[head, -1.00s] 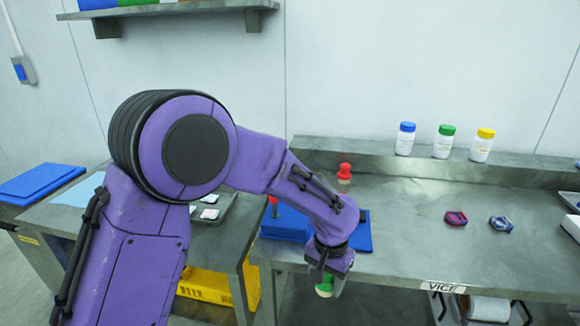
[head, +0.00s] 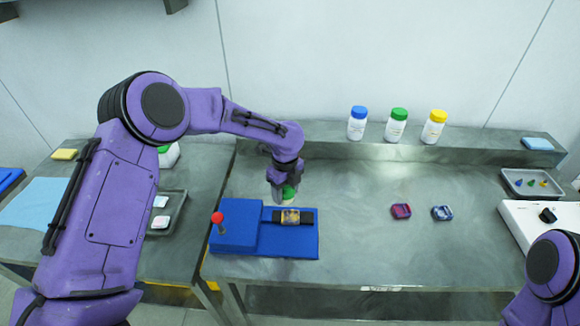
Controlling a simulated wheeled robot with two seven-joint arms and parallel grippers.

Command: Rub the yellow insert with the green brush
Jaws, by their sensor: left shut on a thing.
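My left gripper (head: 281,190) is shut on the green brush (head: 290,193), just above and behind the blue fixture (head: 290,246). Only part of the green brush shows; the fingers hide the rest. A dark strip with a yellowish, patterned piece (head: 290,216), which looks like the yellow insert, lies across the blue fixture, just below the brush in the picture. I cannot tell whether the brush touches it. My right arm shows at the bottom right; its gripper is out of the picture.
A red-topped pin (head: 217,218) stands on the fixture's left part. Red (head: 401,211) and blue (head: 442,213) small parts lie to the right. Bottles with blue (head: 357,123), green (head: 397,125) and yellow (head: 433,127) caps stand on the back ledge. The middle of the bench is clear.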

